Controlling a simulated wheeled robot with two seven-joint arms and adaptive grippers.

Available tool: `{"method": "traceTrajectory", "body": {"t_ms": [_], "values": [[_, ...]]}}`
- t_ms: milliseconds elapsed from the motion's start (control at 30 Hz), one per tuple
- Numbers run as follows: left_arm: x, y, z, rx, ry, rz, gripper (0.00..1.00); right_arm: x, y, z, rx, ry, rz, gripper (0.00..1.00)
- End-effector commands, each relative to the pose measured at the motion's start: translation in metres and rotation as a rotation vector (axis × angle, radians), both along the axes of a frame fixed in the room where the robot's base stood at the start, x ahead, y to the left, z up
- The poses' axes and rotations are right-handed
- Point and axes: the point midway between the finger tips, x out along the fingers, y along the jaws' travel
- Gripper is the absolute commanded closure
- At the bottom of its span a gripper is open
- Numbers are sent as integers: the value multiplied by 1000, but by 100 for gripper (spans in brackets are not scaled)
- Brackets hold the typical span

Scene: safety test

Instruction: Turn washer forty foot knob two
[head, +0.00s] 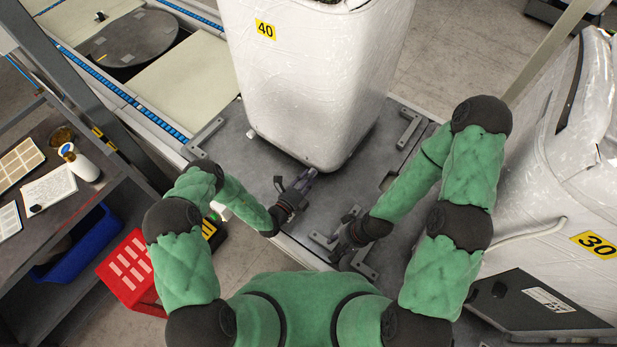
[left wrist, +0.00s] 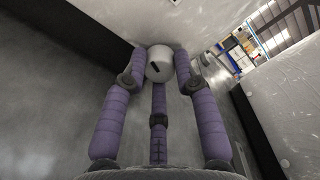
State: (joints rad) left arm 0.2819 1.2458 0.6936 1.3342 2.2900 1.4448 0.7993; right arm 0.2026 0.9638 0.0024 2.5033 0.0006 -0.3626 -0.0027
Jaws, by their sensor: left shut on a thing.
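The white washer (head: 310,90) with the yellow label 40 (head: 265,29) stands in the upper middle of the head view, on a grey base plate. Its control face and knobs are hidden there. My left gripper (head: 308,178) is at the washer's lower front edge. In the left wrist view, its purple fingers are closed around a round whitish knob (left wrist: 160,65) with a dark mark on its face. Which knob number this is cannot be told. My right gripper (head: 343,238) is lower, over the plate and apart from the washer; its finger opening is unclear.
A second white machine labelled 30 (head: 595,244) stands at the right, close to my right arm. A shelf with a bottle (head: 80,163) and papers is at the left, above a blue bin (head: 78,245). A red crate (head: 128,268) is near my left arm. Metal brackets sit on the plate.

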Motion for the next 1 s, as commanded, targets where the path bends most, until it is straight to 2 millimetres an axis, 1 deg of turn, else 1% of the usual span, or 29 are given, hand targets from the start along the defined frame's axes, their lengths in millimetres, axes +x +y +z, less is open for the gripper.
{"method": "traceTrajectory", "body": {"t_ms": [33,333,933,967,1000], "values": [[4,1,6,-27,0,1,100,0,0,0,0,0,0,60],[4,1,7,-130,74,1,100,0,0,0,0,0,0,60],[6,1,8,-157,89,0,100,0,0,0,0,0,0,60],[6,1,8,-157,89,0,62,0,0,0,0,0,0,60],[6,1,8,-156,90,1,50,0,0,0,0,0,0,60]]}}
